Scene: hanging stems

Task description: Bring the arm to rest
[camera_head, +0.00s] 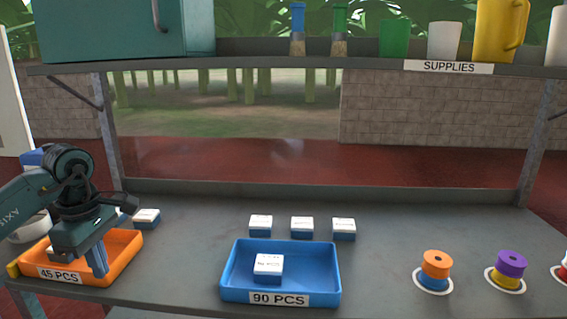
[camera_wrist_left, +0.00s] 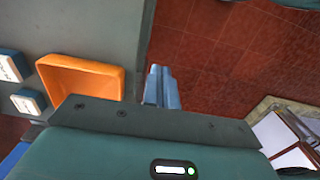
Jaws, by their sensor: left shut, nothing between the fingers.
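My left gripper (camera_head: 98,262) hangs over the right part of the orange tray labelled 45 PCS (camera_head: 122,270) at the left end of the bench, fingers pointing down. Its fingers are together with nothing between them. In the left wrist view the shut fingers (camera_wrist_left: 162,88) show beside the orange tray (camera_wrist_left: 85,78), over the red floor. A white-topped box lies partly hidden in the tray behind my arm. My right gripper is in neither view.
A blue tray labelled 90 PCS (camera_head: 230,290) holds one white-topped box (camera_head: 268,267). Three similar boxes (camera_head: 302,226) stand behind it. Spools (camera_head: 437,266) stand at the right. A shelf (camera_head: 300,68) with brushes and cups spans above. The bench between the trays is clear.

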